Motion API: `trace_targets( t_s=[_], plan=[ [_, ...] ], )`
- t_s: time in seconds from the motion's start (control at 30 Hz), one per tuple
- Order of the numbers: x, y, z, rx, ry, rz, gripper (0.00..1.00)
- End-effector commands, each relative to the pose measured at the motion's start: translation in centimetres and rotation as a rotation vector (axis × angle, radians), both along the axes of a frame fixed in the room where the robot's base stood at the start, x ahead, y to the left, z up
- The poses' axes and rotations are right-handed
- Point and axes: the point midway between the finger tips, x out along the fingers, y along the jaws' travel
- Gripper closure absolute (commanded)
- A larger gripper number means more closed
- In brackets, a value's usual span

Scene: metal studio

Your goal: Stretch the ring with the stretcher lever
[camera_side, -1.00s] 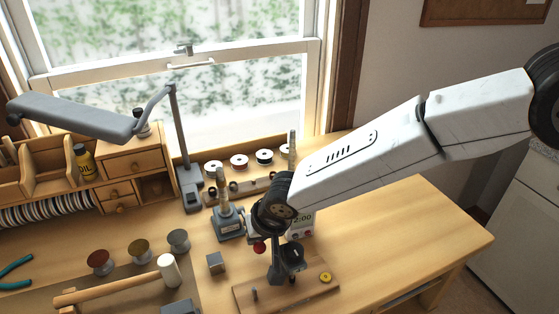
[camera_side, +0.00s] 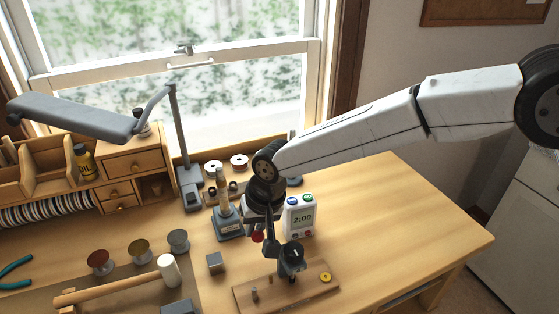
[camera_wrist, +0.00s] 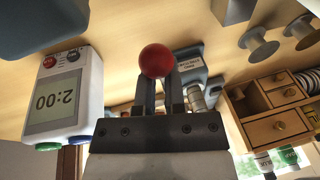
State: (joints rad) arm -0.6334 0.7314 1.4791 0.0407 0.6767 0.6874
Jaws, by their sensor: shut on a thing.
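A red ball knob, seen as the end of the stretcher lever (camera_wrist: 157,60), sits at the fingertips of my gripper (camera_wrist: 158,84) in the wrist view. My gripper is shut on this knob, a finger on either side. In the side view the knob (camera_side: 257,236) shows just below my dark wrist. The stretcher, with a blue-grey base (camera_side: 230,226) and an upright stepped metal post (camera_side: 221,190), stands just left of my gripper. Its labelled base (camera_wrist: 192,62) is partly behind the fingers in the wrist view. I cannot make out the ring. The lever's shaft is hidden.
A white timer (camera_side: 300,215) reading 2:00 stands close right. A dark device (camera_side: 291,258) on a wooden board (camera_side: 315,290) is in front. A small metal block (camera_side: 215,263), a mallet (camera_side: 168,270) and several spools lie left. The bench at right is clear.

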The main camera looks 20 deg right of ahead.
Motion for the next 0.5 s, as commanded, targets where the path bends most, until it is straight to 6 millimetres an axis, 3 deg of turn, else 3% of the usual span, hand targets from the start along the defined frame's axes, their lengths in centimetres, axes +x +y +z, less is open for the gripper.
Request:
trace_targets(
  t_s=[0.5],
  plan=[
    [1.6, 0.1, 2.4, 0.002, 0.269, 0.0, 1.0]
  ],
)
